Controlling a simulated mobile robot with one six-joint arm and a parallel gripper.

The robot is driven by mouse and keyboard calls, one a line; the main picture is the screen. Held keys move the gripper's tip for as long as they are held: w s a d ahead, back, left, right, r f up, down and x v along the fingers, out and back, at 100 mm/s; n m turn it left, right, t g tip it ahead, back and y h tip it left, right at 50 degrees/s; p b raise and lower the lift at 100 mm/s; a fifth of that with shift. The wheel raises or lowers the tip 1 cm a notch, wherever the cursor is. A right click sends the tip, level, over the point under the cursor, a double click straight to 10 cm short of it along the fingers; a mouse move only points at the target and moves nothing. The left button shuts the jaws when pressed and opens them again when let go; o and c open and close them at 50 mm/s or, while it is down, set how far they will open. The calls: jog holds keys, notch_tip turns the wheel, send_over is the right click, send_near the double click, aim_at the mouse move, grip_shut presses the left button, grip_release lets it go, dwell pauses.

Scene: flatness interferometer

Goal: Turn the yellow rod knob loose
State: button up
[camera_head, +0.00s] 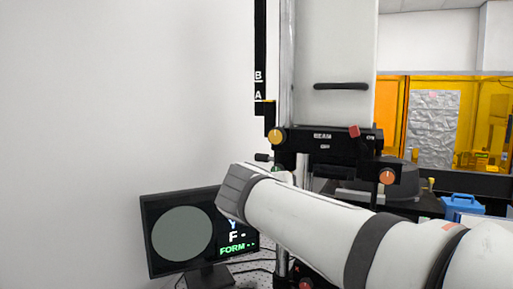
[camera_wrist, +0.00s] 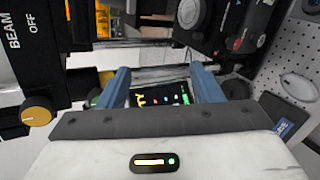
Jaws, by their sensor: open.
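The yellow rod knob (camera_head: 277,136) is a round, yellow-gold knob at the left end of the black carriage marked BEAM (camera_head: 322,137). It stands beside the vertical rod. In the wrist view the yellow knob (camera_wrist: 38,112) is at the left, on the black BEAM OFF housing, outside the jaws and apart from them. My gripper (camera_wrist: 160,82) is open, with its two blue-grey fingers spread and nothing held between them. In the head view my arm crosses the lower right, and its fingers cannot be made out.
An orange knob (camera_head: 387,177) and a red knob (camera_head: 354,131) sit on the instrument's right side. A monitor (camera_head: 146,228) with a grey disc stands at the lower left. A blue box (camera_head: 459,203) lies at the right. Plain wall fills the left.

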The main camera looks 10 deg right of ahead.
aim_at(276, 136)
jog(key=w+a+r+n+t+h, duration=0.1)
jog(key=w+a+r+n+t, duration=0.15)
jog(key=r, duration=0.45)
jog(key=w+a+r+n+t+h, duration=0.2)
jog(key=w+a+r+t, duration=0.15)
jog(key=r, duration=0.25)
jog(key=shift+g, duration=0.4)
jog(key=p+x, duration=0.1)
jog(key=x, duration=0.5)
jog(key=shift+s+d+r, duration=0.1)
jog(key=shift+d+r, duration=0.05)
jog(key=shift+r, duration=0.05)
jog(key=shift+w+d, duration=0.25)
jog(key=shift+w, duration=0.05)
jog(key=shift+c, duration=0.2)
